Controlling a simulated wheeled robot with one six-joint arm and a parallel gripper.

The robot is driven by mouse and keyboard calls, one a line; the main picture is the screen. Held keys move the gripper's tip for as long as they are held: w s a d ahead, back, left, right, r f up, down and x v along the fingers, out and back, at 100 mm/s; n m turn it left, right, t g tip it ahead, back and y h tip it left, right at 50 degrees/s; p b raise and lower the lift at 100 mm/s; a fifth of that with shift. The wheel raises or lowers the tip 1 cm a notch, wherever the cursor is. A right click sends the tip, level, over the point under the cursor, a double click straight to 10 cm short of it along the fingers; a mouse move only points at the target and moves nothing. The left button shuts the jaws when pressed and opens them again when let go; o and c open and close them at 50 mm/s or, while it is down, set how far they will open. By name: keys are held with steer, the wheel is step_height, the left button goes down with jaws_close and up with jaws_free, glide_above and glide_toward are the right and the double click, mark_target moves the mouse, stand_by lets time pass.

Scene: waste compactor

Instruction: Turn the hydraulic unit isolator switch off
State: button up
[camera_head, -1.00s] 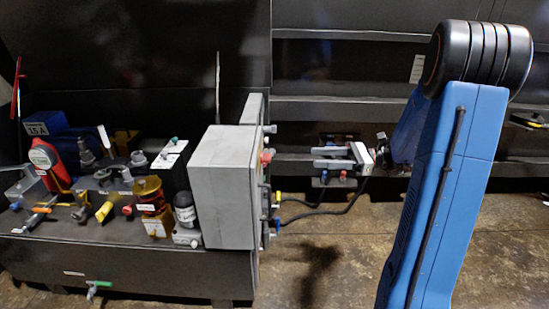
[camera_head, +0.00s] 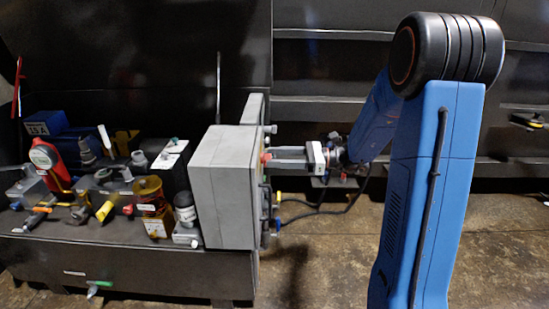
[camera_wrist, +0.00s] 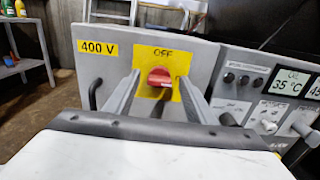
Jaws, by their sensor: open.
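The red isolator switch (camera_wrist: 160,77) sits on a yellow plate marked OFF (camera_wrist: 164,60) on a grey cabinet face. In the head view a bit of the red switch (camera_head: 266,158) shows at the right side of the grey cabinet (camera_head: 223,190). My gripper (camera_wrist: 159,84) is open, its two fingers pointing at the cabinet face, one on either side of the switch in the wrist view. In the head view my gripper (camera_head: 272,157) is close against that side of the cabinet. I cannot tell whether the fingers touch the switch.
A 400 V label (camera_wrist: 98,48) is left of the switch. A panel with a temperature display (camera_wrist: 290,84) and several knobs stands at right in the wrist view. Cables (camera_head: 315,208) hang below my gripper. Pumps and valves crowd the unit at left. Floor (camera_head: 335,255) is open below my arm.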

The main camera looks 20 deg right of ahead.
steer(key=shift+w+a, duration=0.15)
steer(key=shift+a, duration=0.35)
steer(key=c, duration=1)
steer(key=shift+c, duration=0.2)
steer(key=shift+n, duration=0.3)
steer(key=shift+s+f+n, duration=0.15)
steer(key=shift+n, duration=4.15)
steer(key=shift+s+f+n, duration=0.1)
steer(key=shift+s+n, duration=0.05)
steer(key=shift+n, duration=4.15)
